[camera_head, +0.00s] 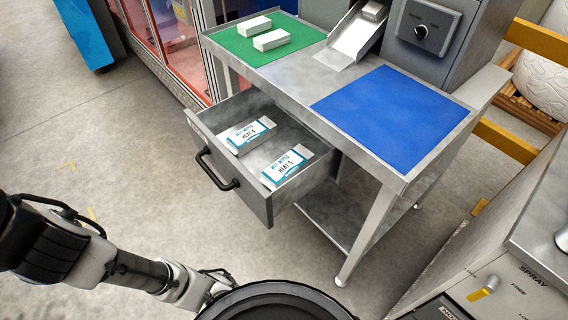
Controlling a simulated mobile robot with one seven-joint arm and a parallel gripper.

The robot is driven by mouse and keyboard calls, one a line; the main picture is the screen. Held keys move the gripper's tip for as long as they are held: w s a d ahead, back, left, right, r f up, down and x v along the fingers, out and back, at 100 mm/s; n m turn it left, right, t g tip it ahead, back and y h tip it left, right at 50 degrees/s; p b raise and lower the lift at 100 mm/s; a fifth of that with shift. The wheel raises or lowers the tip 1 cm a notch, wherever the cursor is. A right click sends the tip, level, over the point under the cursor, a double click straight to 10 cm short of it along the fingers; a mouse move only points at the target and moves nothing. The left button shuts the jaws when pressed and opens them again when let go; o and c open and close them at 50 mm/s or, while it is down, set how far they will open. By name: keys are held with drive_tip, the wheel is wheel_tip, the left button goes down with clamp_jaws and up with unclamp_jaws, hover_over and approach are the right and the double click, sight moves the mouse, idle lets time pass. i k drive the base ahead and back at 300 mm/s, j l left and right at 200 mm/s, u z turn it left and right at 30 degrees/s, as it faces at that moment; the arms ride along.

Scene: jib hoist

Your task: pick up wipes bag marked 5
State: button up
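Two white-and-blue wipes bags lie flat in the open drawer. The nearer, right one (288,166) has a print that seems to end in 5. The farther, left one (251,134) seems to end in 6; both prints are small. The drawer (232,184) is pulled out from under the metal bench and has a black bar handle. My arm comes in from the lower left, below and left of the drawer and well apart from the bags. My gripper is not clearly in view; the arm's end runs behind a black round part at the bottom edge.
The bench (290,75) carries a green mat (262,54) with two white boxes, a blue mat (390,115), a chute (355,38) and a grey box with a knob (420,32). A spray machine (500,285) stands lower right. The floor left of the drawer is clear.

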sight(298, 158)
drive_tip(key=j+z, duration=0.2)
drive_tip(key=z, duration=0.2)
drive_tip(key=j+z, duration=0.15)
drive_tip(key=z, duration=0.3)
drive_tip(key=j+z, duration=0.2)
drive_tip(key=z, duration=0.2)
drive_tip(key=k+j+z, duration=0.25)
drive_tip(key=j, duration=0.2)
drive_tip(key=k+j+z, duration=0.2)
drive_tip(key=j, duration=0.55)
drive_tip(key=k+j, duration=0.1)
drive_tip(key=j, duration=0.25)
drive_tip(key=i, duration=0.25)
